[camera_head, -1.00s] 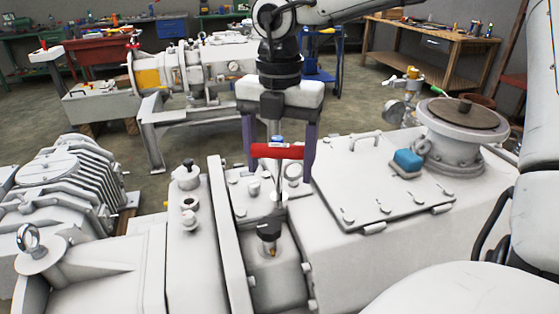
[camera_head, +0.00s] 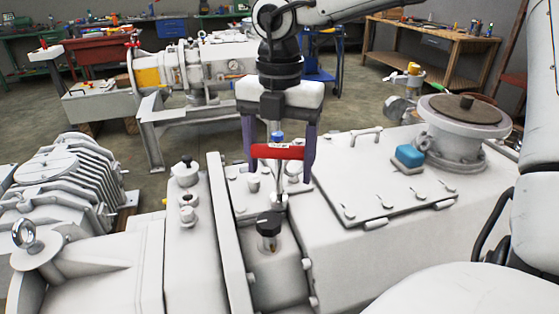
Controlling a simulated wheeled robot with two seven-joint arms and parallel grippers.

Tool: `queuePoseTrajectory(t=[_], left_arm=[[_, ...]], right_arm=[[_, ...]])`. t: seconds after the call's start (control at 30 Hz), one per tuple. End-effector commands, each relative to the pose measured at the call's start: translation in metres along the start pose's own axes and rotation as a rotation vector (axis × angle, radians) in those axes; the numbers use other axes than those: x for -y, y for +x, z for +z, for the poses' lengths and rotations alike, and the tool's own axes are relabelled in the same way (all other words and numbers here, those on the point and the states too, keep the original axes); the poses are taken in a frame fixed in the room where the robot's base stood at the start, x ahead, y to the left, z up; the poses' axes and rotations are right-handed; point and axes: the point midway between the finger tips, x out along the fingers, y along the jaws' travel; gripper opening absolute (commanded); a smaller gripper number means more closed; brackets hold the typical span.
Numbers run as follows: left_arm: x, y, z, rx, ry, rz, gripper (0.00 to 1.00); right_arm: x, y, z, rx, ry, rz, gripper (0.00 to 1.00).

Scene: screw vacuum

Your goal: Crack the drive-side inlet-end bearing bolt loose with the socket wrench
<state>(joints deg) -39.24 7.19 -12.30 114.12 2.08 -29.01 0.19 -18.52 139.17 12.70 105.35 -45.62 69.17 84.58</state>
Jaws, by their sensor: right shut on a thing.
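My right gripper (camera_head: 281,172) hangs over the white vacuum pump (camera_head: 340,240) with its purple fingers pointing down. It is shut on the red handle of the socket wrench (camera_head: 277,152). The handle lies crosswise between the fingers. A blue part shows just above the handle, and a thin metal shank runs down from it toward the bolted area of the pump. The wrench's lower end is small and partly lost among the fittings, so I cannot tell whether it sits on a bolt. The bearing bolt cannot be made out. My left gripper is not in view.
A blue block (camera_head: 410,156) and a round flanged port (camera_head: 464,115) are on the pump's right side. A finned grey motor (camera_head: 65,180) stands at left. Workbenches line the back.

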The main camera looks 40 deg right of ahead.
Motion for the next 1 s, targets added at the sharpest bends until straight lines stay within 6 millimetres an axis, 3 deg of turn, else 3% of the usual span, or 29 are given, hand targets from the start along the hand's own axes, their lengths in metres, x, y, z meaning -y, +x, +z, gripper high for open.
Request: queuePoseTrajectory(t=[0.1, 0.4, 0.67, 1.0], left_arm=[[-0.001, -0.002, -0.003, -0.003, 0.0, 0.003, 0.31], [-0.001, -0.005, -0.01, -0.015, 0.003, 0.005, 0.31], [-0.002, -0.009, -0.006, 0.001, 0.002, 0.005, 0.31], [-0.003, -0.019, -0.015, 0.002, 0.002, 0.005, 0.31]], right_arm=[[0.0, 0.0, 0.0, 0.0, 0.0, 0.001, 0.31], [-0.001, -0.001, 0.0, 0.001, -0.238, -0.001, 0.31], [-0.001, -0.01, 0.0, 0.001, -0.232, -0.002, 0.31], [-0.001, -0.031, 0.0, 0.001, -0.231, -0.001, 0.31]])
